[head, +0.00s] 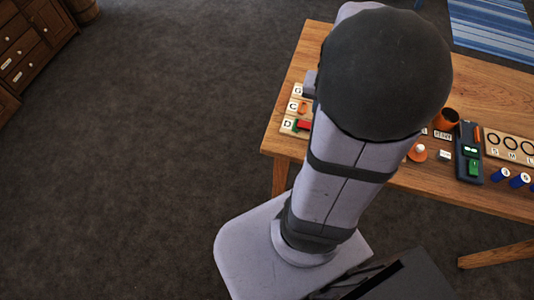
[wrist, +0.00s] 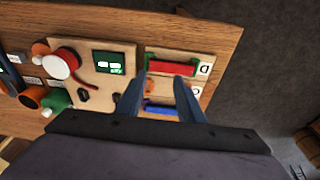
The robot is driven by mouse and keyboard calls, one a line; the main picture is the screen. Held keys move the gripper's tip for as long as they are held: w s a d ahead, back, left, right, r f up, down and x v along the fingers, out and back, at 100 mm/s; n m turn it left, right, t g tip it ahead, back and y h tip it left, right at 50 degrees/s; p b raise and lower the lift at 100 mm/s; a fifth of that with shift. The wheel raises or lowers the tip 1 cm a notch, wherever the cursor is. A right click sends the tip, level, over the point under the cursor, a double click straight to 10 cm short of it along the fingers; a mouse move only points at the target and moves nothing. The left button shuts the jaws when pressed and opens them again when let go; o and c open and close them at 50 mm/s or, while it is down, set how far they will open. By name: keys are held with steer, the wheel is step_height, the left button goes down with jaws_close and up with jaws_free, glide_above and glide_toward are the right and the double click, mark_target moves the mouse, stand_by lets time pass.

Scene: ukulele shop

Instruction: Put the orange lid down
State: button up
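The orange lid (head: 417,154) with its white knob rests on the wooden table near the front edge in the head view. In the wrist view an orange piece (wrist: 40,48), which looks like the lid, shows at the left, partly behind a round white-and-red part. An orange cup (head: 446,118) stands beside the lid, farther back; it also shows in the wrist view (wrist: 33,98). My gripper (wrist: 160,82) is open, its two fingers apart over the lettered board, with no held object visible. The arm hides it in the head view.
The lettered board (head: 289,126) holds a red bar with green ends (wrist: 172,67). Beside it is a panel with a green display (wrist: 110,64). A dark device (head: 469,152), a ring board (head: 510,146) and blue cylinders (head: 501,174) crowd the table's right side.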

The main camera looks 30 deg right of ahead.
steer(key=s+a+f+n+g+y, duration=0.1)
steer(key=a+n, duration=0.8)
steer(key=a, duration=1.2)
steer(key=shift+s+a+f+y, duration=0.2)
steer(key=shift+a+f+y, duration=0.1)
steer(key=shift+f+y, duration=0.3)
